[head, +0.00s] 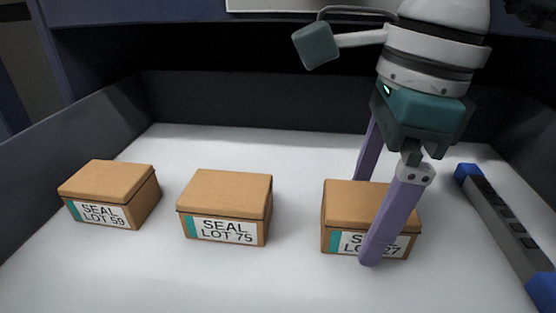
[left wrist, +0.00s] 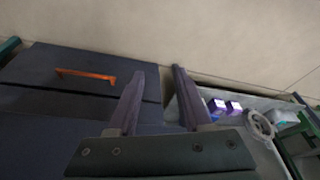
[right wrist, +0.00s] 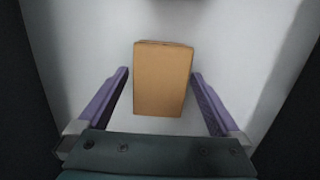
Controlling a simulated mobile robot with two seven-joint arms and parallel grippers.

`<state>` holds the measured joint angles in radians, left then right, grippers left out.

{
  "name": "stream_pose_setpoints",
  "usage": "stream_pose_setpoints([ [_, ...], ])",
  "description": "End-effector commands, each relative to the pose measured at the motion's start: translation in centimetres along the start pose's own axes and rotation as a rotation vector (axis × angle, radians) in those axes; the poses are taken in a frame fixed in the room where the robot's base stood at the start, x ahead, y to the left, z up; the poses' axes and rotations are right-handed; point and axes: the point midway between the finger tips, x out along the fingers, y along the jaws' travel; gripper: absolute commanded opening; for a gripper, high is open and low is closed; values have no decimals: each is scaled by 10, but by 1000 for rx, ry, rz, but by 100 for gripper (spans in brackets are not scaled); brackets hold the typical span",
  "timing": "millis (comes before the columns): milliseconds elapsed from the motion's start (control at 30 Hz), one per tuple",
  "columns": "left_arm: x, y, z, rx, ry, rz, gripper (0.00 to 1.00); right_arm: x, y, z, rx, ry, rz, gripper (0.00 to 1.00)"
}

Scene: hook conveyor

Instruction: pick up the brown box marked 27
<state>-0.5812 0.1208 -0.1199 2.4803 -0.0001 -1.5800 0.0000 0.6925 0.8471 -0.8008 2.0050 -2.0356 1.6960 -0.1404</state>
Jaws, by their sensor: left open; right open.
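The brown box marked 27 (head: 343,205) sits on the white surface at the right of the row in the head view. Its label is partly hidden by a finger of my right gripper (head: 376,210). That gripper is open, pointing down, with one finger in front of the box and the other behind it. In the right wrist view a brown box top (right wrist: 162,80) lies between and ahead of the open fingers of my right gripper (right wrist: 160,82). I cannot tell whether they touch it. My left gripper (left wrist: 155,75) is open and empty in the left wrist view, away from the boxes.
Brown boxes marked 59 (head: 110,185) and 75 (head: 226,200) stand to the left with gaps between. A grey bar with blue ends (head: 505,225) lies at the right. Dark walls (head: 250,100) bound the white surface. The left wrist view shows an orange handle (left wrist: 85,75) and purple boxes (left wrist: 233,107).

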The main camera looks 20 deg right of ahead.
Motion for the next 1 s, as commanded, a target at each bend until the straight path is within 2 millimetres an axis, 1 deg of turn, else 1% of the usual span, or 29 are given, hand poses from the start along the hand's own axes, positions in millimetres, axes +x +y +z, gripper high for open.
stream_pose_setpoints([
  [200,4,2,1,-6,1,4,50,4,0,0,0,0,0,100],
  [467,4,2,0,-6,2,4,50,4,0,0,0,0,0,100],
  [500,4,2,1,-6,2,4,50,4,0,0,0,0,0,99],
  [1000,4,-1,1,3,1,-3,50,4,0,0,0,0,0,43],
])
